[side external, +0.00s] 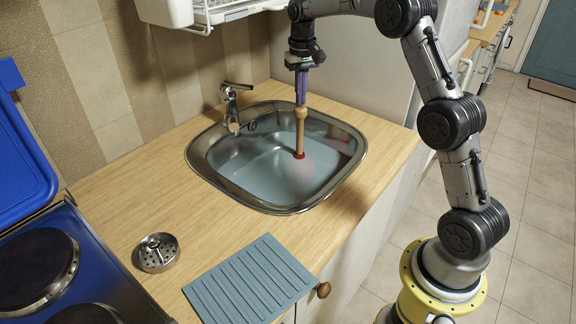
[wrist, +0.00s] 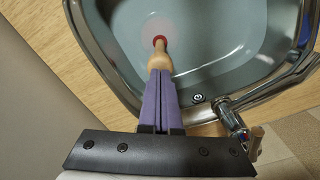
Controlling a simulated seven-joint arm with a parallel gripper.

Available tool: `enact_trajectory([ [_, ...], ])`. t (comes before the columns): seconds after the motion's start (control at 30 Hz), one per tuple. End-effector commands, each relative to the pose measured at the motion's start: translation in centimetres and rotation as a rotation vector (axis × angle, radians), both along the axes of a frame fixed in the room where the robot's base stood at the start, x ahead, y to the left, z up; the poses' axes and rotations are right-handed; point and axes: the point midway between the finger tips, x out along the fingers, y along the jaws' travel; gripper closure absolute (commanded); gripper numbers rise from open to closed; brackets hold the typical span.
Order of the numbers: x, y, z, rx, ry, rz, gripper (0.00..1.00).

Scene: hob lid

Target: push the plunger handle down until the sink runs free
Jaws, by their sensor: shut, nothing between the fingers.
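The plunger stands upright in the sink, with a wooden handle (side external: 300,130) and a red collar (side external: 299,155) at the water. Its cup is under the cloudy water and hard to make out. The steel sink (side external: 196,160) holds bluish water. My gripper (side external: 301,100) is shut, with its purple fingers pointing down at the top of the handle. In the wrist view, my gripper (wrist: 161,78) is over the handle's top (wrist: 159,62), and the red collar (wrist: 160,41) shows beyond it. The fingertips appear to meet the handle top; I cannot tell whether they press on it.
A chrome tap (side external: 232,105) stands at the sink's back left. A strainer basket (side external: 158,252) and a ribbed grey mat (side external: 248,284) lie on the wooden counter (side external: 130,205). A blue hob (side external: 90,262) with a raised lid (side external: 25,150) is at left. A white rack (side external: 225,10) hangs above.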

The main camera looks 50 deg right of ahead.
Motion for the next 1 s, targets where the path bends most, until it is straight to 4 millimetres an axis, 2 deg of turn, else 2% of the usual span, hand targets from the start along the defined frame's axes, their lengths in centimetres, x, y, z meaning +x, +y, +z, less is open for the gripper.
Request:
enact_trajectory([
  [1.0,-0.1,0.0,-3.2,0.002,0.006,0.000,1.00],
])
